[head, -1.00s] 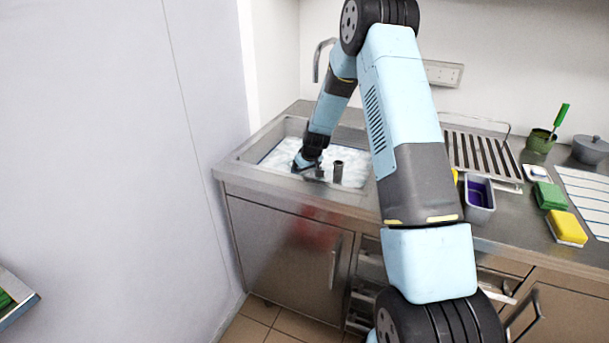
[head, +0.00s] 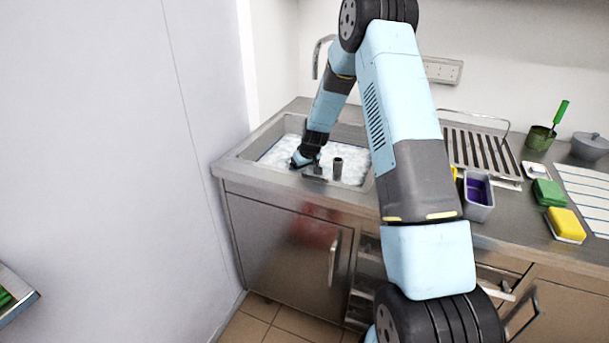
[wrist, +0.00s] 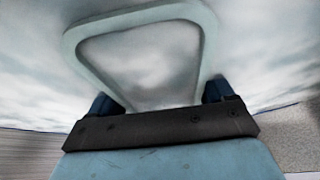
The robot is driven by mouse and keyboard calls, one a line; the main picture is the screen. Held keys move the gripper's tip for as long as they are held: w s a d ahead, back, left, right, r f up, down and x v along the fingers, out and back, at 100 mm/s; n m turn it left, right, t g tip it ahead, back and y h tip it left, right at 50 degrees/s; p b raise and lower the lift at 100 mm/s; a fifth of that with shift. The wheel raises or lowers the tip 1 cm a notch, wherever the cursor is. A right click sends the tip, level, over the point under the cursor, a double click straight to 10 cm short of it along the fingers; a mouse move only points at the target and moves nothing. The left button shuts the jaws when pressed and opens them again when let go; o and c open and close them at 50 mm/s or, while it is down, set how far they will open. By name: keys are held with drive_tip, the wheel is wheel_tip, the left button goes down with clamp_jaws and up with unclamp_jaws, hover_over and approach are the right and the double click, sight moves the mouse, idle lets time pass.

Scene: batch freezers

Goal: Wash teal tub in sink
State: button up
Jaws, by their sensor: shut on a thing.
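The sink (head: 250,158) at the counter's left end holds foamy, whitish water. My gripper (head: 303,161) reaches down into the sink, at the water. In the wrist view, my gripper (wrist: 160,100) is shut on the teal tub (wrist: 90,33). The tub's pale teal rim shows as a rounded outline with foamy water inside and around it. The tub's walls and base are hidden by the foam. In the head view only a small light-blue patch shows at my gripper, and I cannot tell whether it is the tub.
A dark upright pipe (head: 337,168) stands in the sink just right of my gripper. A curved tap (head: 318,55) is behind.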

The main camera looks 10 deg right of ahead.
drive_tip(key=shift+d, duration=1.2)
idle(1.1)
drive_tip(key=shift+a, duration=0.15)
drive_tip(key=shift+a, duration=1.85)
drive_tip(key=shift+d, duration=2)
drive_tip(key=shift+a, duration=2)
drive_tip(key=shift+d, duration=2)
